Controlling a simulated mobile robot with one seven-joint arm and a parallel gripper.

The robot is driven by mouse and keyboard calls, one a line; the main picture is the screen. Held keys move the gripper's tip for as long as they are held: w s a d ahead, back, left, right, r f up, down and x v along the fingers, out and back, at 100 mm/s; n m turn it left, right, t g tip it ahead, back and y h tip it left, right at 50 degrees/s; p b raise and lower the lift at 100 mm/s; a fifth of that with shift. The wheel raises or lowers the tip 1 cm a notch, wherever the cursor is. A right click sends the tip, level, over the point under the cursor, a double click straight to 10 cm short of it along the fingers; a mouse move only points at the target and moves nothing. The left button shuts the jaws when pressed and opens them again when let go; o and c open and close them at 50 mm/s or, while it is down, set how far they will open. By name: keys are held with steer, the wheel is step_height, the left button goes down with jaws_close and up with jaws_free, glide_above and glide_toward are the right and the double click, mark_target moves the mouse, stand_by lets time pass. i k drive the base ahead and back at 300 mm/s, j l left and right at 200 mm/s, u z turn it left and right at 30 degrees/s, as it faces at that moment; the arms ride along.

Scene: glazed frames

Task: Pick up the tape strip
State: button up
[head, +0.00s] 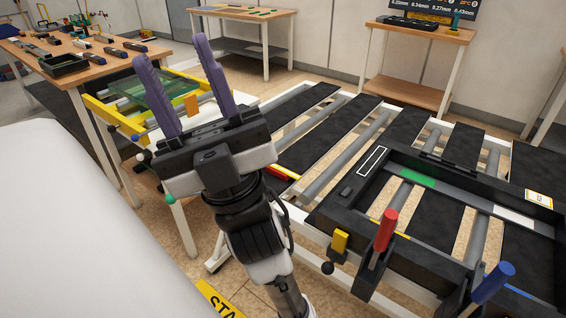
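My gripper (171,50) is open, its two purple fingers wide apart and pointing up and away, with nothing between them. It is held in front of a small white table (238,103) at left of centre. I cannot tell for sure which thing is the tape strip. Flat coloured strips show on the black frame at the right: a green strip (417,178) and a white strip (513,215). A red and yellow strip (283,172) lies by the rack, just right of my gripper. All are apart from the fingers.
A greenish glass pane (150,90) with yellow bars and an orange block (191,105) are behind my gripper. A slatted roller rack (330,140) fills the centre and right. Red (386,230) and blue (493,283) clamp handles stick up. A tool bench (90,75) stands at left.

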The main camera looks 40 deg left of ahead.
mark_target(278, 168)
steer(key=j+z, duration=0.1)
steer(key=j, duration=0.3)
steer(key=k+j+z, duration=0.1)
steer(key=j, duration=0.35)
steer(key=k+j, duration=0.1)
steer(key=j, duration=0.3)
steer(key=k+j+z, duration=0.15)
steer(key=j, duration=0.25)
steer(key=j+z, duration=0.1)
steer(key=j, duration=0.3)
steer(key=k+j, duration=0.1)
steer(key=j, duration=0.25)
steer(key=k+j, duration=0.15)
steer(key=j, duration=0.25)
steer(key=k+j, duration=0.1)
steer(key=j, duration=0.25)
steer(key=k+j, duration=0.1)
steer(key=j, duration=0.25)
steer(key=k+j, duration=0.15)
steer(key=j, duration=0.25)
steer(key=i, duration=1)
